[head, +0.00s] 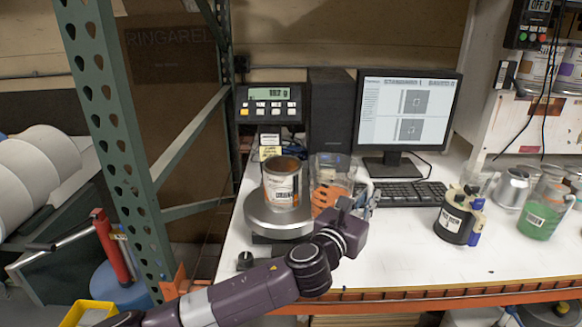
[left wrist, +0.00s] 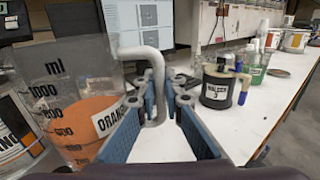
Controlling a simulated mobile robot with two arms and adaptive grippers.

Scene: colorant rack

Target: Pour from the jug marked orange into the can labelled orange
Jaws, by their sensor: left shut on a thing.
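The clear jug (head: 328,172) holds orange liquid and stands upright just right of the can in the head view. In the left wrist view the jug (left wrist: 75,75) shows ml marks and a label reading ORAN. My left gripper (head: 352,205) is shut on the jug's grey handle (left wrist: 152,65), which runs between the blue fingers (left wrist: 152,115). I cannot tell if the jug's base touches the table. The open metal can (head: 281,190) stands on the round scale; its label is too small to read in the head view and cut off at the left in the wrist view. My right gripper is not in view.
The scale's display (head: 268,94) reads about 182 g. A monitor (head: 407,110) and keyboard (head: 405,193) stand behind the jug. A black labelled jar (head: 455,220) and a green-filled jug (head: 540,222) are at right. The table front between is clear. A green rack post (head: 115,140) stands at left.

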